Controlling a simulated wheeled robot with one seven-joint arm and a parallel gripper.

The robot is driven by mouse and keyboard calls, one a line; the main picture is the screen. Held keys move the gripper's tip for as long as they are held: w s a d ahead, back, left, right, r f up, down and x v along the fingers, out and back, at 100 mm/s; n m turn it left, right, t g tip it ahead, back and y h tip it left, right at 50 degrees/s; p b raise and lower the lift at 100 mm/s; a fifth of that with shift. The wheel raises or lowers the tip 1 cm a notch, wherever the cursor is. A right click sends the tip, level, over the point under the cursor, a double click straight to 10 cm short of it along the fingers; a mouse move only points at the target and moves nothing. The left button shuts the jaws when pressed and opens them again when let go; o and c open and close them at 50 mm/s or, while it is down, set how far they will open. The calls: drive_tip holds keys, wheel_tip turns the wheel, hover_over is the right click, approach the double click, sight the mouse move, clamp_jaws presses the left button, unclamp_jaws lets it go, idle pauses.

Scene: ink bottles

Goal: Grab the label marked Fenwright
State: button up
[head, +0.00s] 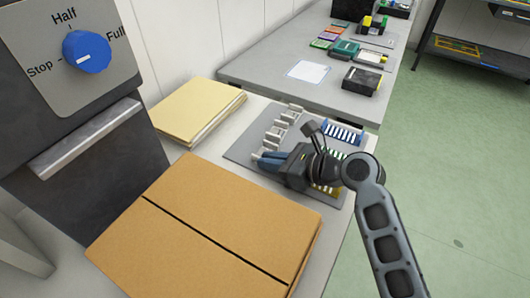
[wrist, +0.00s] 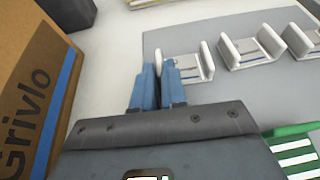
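No label that reads Fenwright can be made out in either view. My gripper (head: 259,160) is low over the left part of a grey mat (head: 244,146). In the wrist view its two blue fingers (wrist: 159,70) are close together with a narrow gap. The near side wall of a white U-shaped holder (wrist: 190,76) shows at the fingertips; I cannot tell whether they touch it. I see nothing clearly held.
A brown box (head: 205,225) lies left of my arm; its side reads Grivlo in the wrist view (wrist: 35,95). A blue-and-white striped rack (head: 342,132) and a green one (wrist: 295,148) are on the mat's right. Yellow folders (head: 197,108) lie behind. A dial panel stands left.

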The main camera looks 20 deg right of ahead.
clamp_jaws()
